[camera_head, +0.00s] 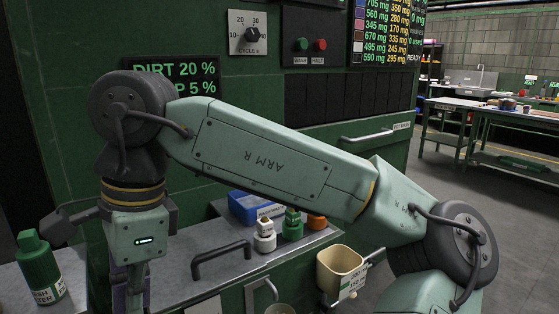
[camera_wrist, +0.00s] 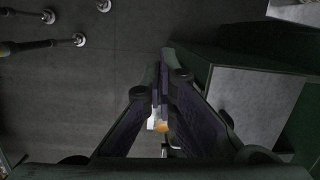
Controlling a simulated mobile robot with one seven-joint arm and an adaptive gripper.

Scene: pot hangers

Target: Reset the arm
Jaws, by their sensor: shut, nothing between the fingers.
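My arm (camera_head: 275,155) spans the head view, a pale green link with dark joints. It is bent, with the elbow at the right and the wrist (camera_head: 138,240) at the left hanging downward. My gripper (camera_wrist: 161,85) shows in the wrist view with its two fingers together, shut and empty. In the head view its fingers run off the bottom edge. A small orange and white thing shows below the fingertips in the wrist view; I cannot tell what it is.
A steel counter (camera_head: 195,277) with a black handle (camera_head: 221,260) lies under my arm. A green bottle (camera_head: 40,268) stands at left. A green panel wall stands behind; open floor lies right.

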